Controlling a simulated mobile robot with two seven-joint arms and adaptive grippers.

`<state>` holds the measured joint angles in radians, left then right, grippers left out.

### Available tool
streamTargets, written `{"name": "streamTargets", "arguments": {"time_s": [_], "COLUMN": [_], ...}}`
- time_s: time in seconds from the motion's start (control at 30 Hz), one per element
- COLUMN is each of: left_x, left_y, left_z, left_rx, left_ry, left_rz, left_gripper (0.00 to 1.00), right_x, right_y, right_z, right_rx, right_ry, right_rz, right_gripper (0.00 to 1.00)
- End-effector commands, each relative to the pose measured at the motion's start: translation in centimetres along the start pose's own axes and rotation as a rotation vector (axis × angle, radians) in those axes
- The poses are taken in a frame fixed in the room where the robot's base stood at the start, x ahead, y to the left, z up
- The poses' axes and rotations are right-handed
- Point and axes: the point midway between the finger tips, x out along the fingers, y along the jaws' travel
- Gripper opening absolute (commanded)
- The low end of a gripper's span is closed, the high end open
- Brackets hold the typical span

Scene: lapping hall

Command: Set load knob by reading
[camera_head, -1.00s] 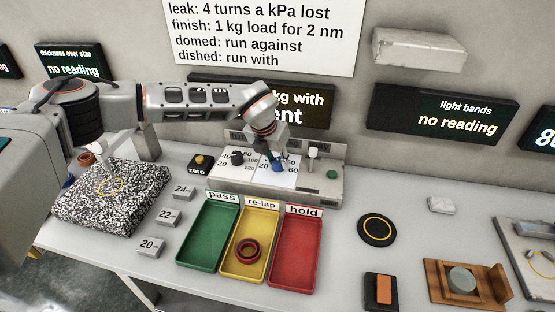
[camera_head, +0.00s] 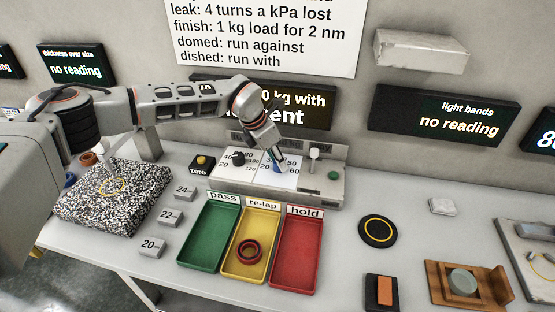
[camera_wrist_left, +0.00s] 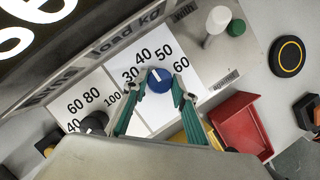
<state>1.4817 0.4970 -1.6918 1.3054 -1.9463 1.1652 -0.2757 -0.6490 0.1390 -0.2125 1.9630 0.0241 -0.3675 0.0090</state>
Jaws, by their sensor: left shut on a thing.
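The blue load knob (camera_wrist_left: 159,82) sits on a white dial card (camera_wrist_left: 184,79) marked 30, 40, 50 and 60. A small pale mark on its upper edge faces the side of the 40 and 50; its exact setting is unclear. My left gripper (camera_wrist_left: 154,92) is shut on the knob, one green finger on each side. In the head view the gripper (camera_head: 279,165) comes down on the knob from above, largely hiding it. The display (camera_head: 304,110) behind my arm shows "0 kg with" and "ent", with its left part hidden. My right gripper is out of view.
A dark knob (camera_head: 238,158) stands left of the dial, near the yellow zero button (camera_head: 202,161). A pale lever (camera_head: 314,154) and green button (camera_head: 333,175) are at right. Green (camera_head: 184,248), yellow (camera_head: 229,264) and red (camera_head: 279,278) trays lie in front.

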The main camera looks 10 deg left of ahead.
Motion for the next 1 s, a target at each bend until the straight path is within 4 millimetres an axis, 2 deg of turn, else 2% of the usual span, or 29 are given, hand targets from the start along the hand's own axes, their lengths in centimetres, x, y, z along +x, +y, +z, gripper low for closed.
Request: {"name": "streamTargets", "arguments": {"time_s": [0.3,0.33,0.4,0.77,0.87,1.0], "left_x": [-0.1,-0.1,-0.1,-0.2,-1.0,-3.3], "left_y": [0.1,0.1,0.1,0.0,0.1,0.1], "left_z": [0.1,0.1,0.1,0.0,0.0,0.1], "left_rx": [0.002,0.002,0.002,0.001,0.000,0.001], "left_ry": [-0.001,-0.001,-0.001,0.000,-0.001,-0.002], "left_rz": [0.001,0.001,0.001,0.000,0.001,0.002], "left_gripper": [0.05,0.29,0.43,0.43,0.43,0.43], "right_x": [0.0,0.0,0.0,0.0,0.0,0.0], "right_y": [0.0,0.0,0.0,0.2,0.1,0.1], "right_z": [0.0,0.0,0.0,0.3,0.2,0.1], "right_rx": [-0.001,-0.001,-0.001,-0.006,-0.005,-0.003], "right_ry": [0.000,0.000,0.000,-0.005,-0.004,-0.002], "right_rz": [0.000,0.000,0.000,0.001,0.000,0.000], "right_gripper": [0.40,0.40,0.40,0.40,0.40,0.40]}}
